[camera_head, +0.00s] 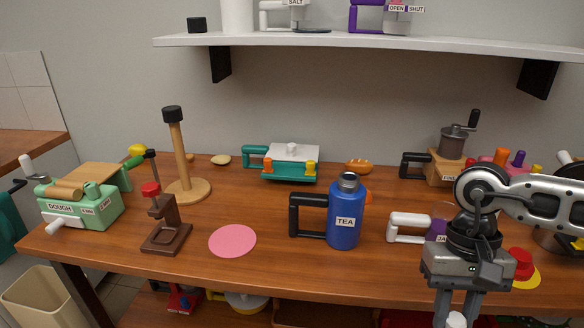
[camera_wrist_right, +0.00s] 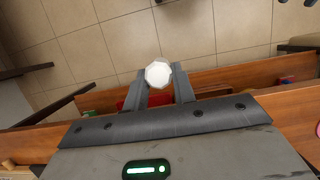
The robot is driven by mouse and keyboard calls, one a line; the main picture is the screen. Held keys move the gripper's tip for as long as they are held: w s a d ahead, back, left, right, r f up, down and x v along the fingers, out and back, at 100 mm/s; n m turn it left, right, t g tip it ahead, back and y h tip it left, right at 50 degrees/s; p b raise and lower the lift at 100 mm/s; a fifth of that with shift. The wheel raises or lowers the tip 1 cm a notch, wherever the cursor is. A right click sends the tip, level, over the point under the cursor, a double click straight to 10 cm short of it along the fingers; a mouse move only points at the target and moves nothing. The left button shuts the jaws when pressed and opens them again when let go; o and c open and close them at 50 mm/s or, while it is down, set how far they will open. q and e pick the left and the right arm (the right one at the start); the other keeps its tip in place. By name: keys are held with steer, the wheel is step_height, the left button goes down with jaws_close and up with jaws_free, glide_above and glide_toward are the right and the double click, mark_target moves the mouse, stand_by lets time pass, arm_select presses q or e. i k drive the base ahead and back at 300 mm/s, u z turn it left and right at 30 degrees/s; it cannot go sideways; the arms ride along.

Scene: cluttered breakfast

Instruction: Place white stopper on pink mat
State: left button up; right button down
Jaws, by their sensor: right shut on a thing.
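The pink mat (camera_head: 232,240) is a flat round disc lying bare on the wooden table, left of the blue TEA flask (camera_head: 345,212). My right gripper (camera_head: 458,306) points down at the front edge of the table on the right. It is shut on the white stopper (camera_head: 456,320), whose lower part is cut off by the picture's bottom edge. In the right wrist view, the white faceted stopper (camera_wrist_right: 158,74) sits between the fingertips of the right gripper (camera_wrist_right: 159,82), with floor tiles behind it. My left gripper is not in view.
A brown stand with a red knob (camera_head: 163,220) is left of the mat, with a wooden post (camera_head: 178,150) behind. The black-handled flask stands between mat and right arm, beside a white-handled mug (camera_head: 408,226). Table around the mat's front is clear.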

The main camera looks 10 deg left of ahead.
mark_target(232, 240)
steer(key=z, duration=2.25)
steer(key=k, duration=1.4)
steer(key=u, duration=2.15)
steer(key=i, duration=1)
steer(key=u, duration=0.05)
